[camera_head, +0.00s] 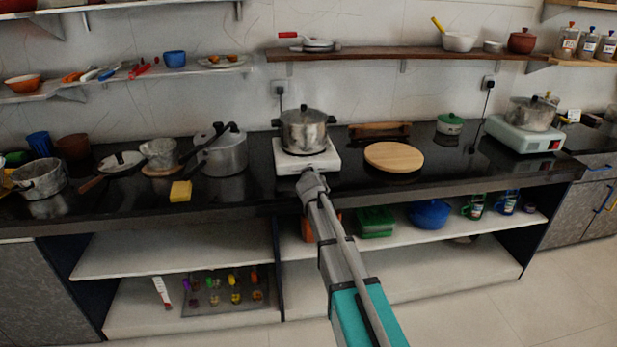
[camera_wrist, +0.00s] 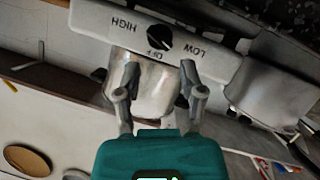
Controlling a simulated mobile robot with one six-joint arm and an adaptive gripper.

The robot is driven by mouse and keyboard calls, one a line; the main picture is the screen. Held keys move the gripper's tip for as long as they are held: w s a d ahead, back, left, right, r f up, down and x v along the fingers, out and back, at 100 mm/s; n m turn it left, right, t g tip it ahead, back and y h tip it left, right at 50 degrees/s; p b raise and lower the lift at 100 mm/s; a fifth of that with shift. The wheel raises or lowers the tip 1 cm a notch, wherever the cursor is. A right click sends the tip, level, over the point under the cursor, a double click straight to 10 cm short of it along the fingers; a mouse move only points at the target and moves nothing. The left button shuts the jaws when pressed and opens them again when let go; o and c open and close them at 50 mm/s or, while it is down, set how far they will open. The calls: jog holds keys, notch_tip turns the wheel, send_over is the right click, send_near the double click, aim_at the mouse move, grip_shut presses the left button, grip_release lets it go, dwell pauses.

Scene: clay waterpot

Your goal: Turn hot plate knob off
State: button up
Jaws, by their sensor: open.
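The white hot plate (camera_head: 322,160) stands on the black counter with a metal pot (camera_head: 303,131) on it. In the wrist view the hot plate's front panel (camera_wrist: 92,18) shows a round black knob (camera_wrist: 159,38) between the words HIGH, OFF and LOW. A pale mark is on the knob, but I cannot tell exactly where it points. My gripper (camera_wrist: 160,82) is open, its two fingers apart and empty, short of the panel with the knob between their lines. In the head view my gripper (camera_head: 312,182) is just in front of the hot plate and hides the knob.
A round wooden board (camera_head: 393,157) lies right of the hot plate, and a lidded pot (camera_head: 222,152) stands to its left. A second hot plate (camera_head: 525,134) with a pot is at the far right. A shelf (camera_head: 400,54) runs above.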

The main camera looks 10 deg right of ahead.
jog(key=shift+b+x, duration=0.85)
jog(key=shift+x, duration=2.15)
jog(key=shift+r, duration=0.1)
grip_shut()
